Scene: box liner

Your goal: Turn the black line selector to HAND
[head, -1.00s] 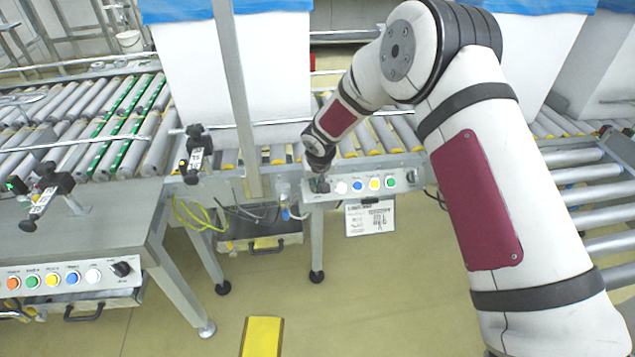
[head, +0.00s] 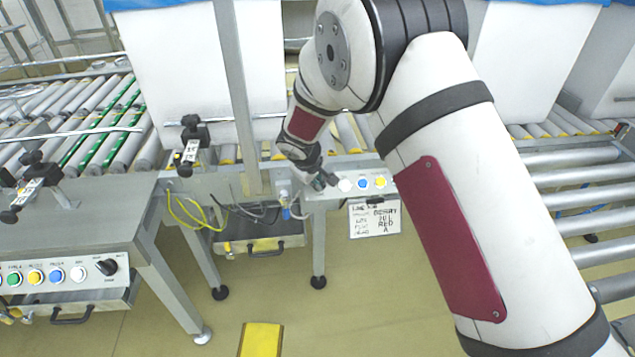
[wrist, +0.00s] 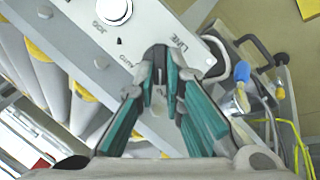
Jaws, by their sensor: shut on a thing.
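My gripper (wrist: 160,62) is at the left end of the light grey button panel (head: 333,192), under the conveyor edge. In the wrist view its two teal-sided fingers are closed together beside the printed word LINE. They are shut on the black line selector (wrist: 159,76), which is mostly hidden between them, so its pointing direction cannot be read. In the head view the gripper (head: 321,181) is small and tilted, and it covers the selector.
White (head: 345,186), blue (head: 362,184) and yellow (head: 380,181) buttons sit right of the gripper. A handwritten sign (head: 375,219) hangs below. Another panel at left has its own black selector (head: 106,266). Loose cables (wrist: 270,115) lie close beside the gripper.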

